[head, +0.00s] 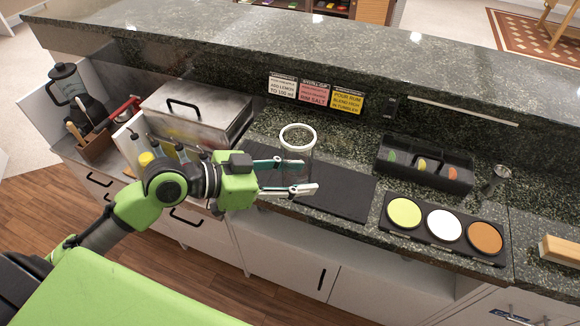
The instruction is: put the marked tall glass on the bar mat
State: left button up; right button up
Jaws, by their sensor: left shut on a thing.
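The tall glass (298,153) is clear, with a white ring around its top, and looks upright in the middle of the head view. My left gripper (302,177) has its fingers on either side of the glass's lower part and is shut on it. The bar mat (343,196) is a dark, flat rectangle on the counter, beneath and to the right of the glass. The fingers hide part of the glass's lower end, and I cannot tell whether its base touches the mat. My right gripper is not in view.
A garnish caddy (424,178) and a rimmer tray (425,218) with three coloured discs stand right of the mat. A metal box (205,112) and a blender (72,88) are at left. Three cards (314,93) line the back wall. The mat's right part is clear.

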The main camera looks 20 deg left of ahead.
pick_arm(q)
jog(key=shift+w+f, duration=0.15)
jog(key=shift+f, duration=0.05)
jog(key=w+a+f+b, duration=0.1)
jog(key=w+f+b, duration=0.1)
jog(key=w+b, duration=0.1)
jog(key=w+a+f+b, duration=0.1)
jog(key=w+f+b, duration=0.2)
jog(key=w, duration=0.1)
jog(key=w+a+f+b, duration=0.1)
jog(key=w+f+b, duration=0.2)
jog(key=w+b, duration=0.1)
jog(key=shift+w+a, duration=0.15)
jog(key=shift+w, duration=0.05)
jog(key=shift+w+a+f+b, duration=0.15)
jog(key=shift+w+f+b, duration=0.35)
jog(key=shift+w+b, duration=0.05)
jog(key=shift+w+f+b, duration=0.15)
jog(key=shift+f+b, duration=0.1)
jog(key=shift+b, duration=0.05)
notch_tip(320, 180, down, 3)
jog(key=shift+w+a+f+b, duration=0.1)
jog(key=shift+w+f+b, duration=0.1)
jog(key=shift+b, duration=1.05)
jog(key=shift+r, duration=0.15)
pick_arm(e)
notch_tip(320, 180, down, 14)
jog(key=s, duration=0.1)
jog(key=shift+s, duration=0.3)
